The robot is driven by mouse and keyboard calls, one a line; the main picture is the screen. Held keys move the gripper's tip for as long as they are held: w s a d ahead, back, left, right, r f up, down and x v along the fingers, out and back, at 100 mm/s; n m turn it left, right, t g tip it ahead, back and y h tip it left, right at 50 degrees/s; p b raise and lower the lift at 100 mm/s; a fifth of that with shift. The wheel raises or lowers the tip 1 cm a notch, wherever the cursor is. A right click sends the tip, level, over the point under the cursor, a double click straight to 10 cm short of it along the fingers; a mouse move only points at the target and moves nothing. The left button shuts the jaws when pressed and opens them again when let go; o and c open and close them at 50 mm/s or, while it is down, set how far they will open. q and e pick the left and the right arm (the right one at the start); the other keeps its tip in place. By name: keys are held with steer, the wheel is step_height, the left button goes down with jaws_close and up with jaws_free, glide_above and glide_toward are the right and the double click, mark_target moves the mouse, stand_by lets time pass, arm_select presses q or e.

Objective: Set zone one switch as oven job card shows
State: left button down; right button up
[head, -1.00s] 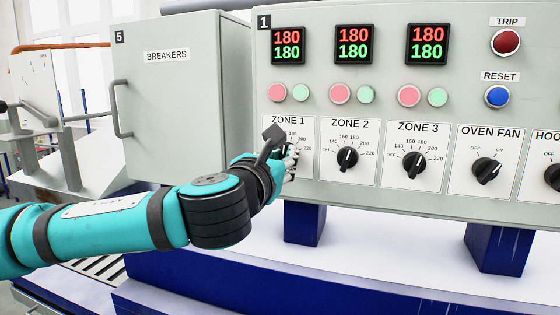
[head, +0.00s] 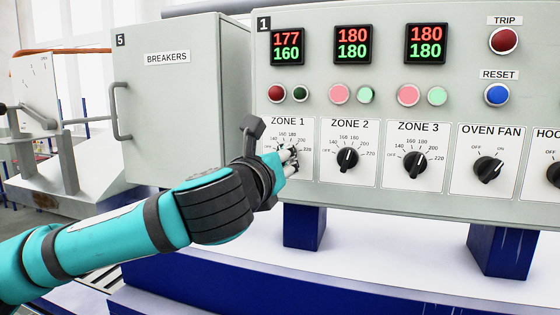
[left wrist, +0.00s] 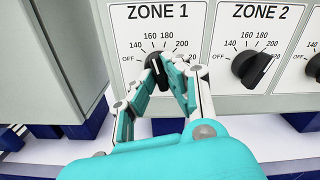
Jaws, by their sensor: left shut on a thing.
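The zone one switch (left wrist: 155,69) is a black rotary knob under the ZONE 1 label, with marks from OFF to 220. My left gripper (left wrist: 160,67) is shut on this knob in the left wrist view. In the head view the left gripper (head: 290,158) hides most of the knob. The pointer looks to be near 160, though the fingers partly cover it. The zone one display (head: 287,46) reads 177 in red over 160 in green. The job card is not visible. My right gripper is not in view.
The zone two switch (head: 347,159) and zone three switch (head: 415,163) sit to the right, their displays both at 180 over 180. The oven fan switch (head: 488,169), red trip button (head: 504,40) and blue reset button (head: 497,95) are further right. A breakers cabinet (head: 165,110) stands left.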

arm_select(q)
steer(key=c, duration=1.4)
jaws_free()
steer(key=v, duration=1.2)
steer(key=shift+r, duration=0.1)
